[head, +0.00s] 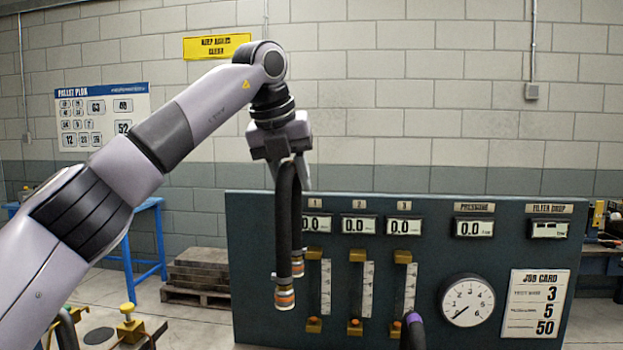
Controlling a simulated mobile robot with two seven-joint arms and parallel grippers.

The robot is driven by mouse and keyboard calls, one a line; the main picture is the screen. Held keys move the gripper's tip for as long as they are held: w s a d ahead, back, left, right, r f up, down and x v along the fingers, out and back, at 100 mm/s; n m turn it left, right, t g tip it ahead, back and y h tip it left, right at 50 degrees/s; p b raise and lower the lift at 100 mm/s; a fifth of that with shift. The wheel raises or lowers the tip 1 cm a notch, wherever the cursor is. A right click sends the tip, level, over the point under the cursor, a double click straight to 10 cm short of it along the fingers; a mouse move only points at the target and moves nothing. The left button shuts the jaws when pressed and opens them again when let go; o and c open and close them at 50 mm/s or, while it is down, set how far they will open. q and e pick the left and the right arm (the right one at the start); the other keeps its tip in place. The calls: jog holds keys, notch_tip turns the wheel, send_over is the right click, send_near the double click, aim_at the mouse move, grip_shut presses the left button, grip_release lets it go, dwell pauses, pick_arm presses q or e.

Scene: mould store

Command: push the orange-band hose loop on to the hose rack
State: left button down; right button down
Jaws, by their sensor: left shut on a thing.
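The orange-band hose loop (284,235) is a dark hose hanging in a narrow bend, both ends down. The ends carry orange, white and metal-coloured bands. My left gripper (288,161) is shut on the top of the bend and holds the loop in the air, in front of the left edge of the dark gauge panel. The fingertips are partly hidden by the hose. I cannot make out the hose rack for certain. My right gripper is not in view.
The gauge panel (437,270) has displays, a round dial and a job card. A purple-banded hose (413,332) shows at the bottom edge. A yellow-knobbed fitting (130,326) stands at lower left. A blue table (150,240) and stacked pallets (199,273) stand behind.

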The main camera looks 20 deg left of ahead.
pick_arm(q)
jog(key=s+a, duration=0.3)
jog(key=a, duration=0.5)
jog(key=s+a, duration=0.2)
jog(key=a, duration=0.6)
notch_tip(320, 180, down, 25)
jog(key=b, duration=1.7)
jog(key=shift+d, duration=0.1)
dwell(0.4)
